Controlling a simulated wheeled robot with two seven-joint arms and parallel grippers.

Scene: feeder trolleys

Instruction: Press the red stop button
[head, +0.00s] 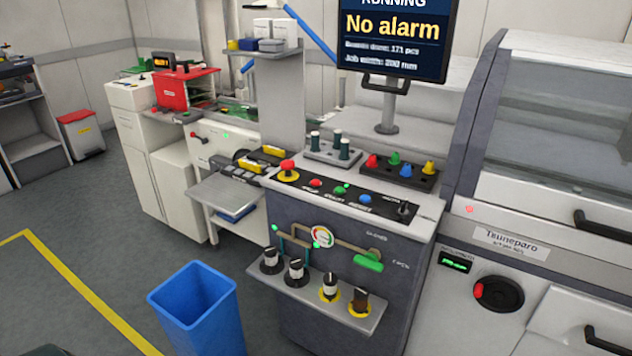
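The control panel (384,214) is a sloped black strip on top of the grey machine cabinet, in the middle of the head view. On it a small red button (316,183) sits left of a green button (340,190) and a blue button (365,199). A red mushroom-head button (288,166) on a yellow base stands at the panel's left end. The labels under the buttons are too small to read. Neither of my grippers is in view, and nothing covers the buttons.
The monitor (392,32) above reads "RUNNING" and "No alarm". A rack of coloured pegs (398,176) stands behind the panel. A shelf with several knobs (317,302) juts out below. A blue bin (203,315) stands at front left; floor further left is open.

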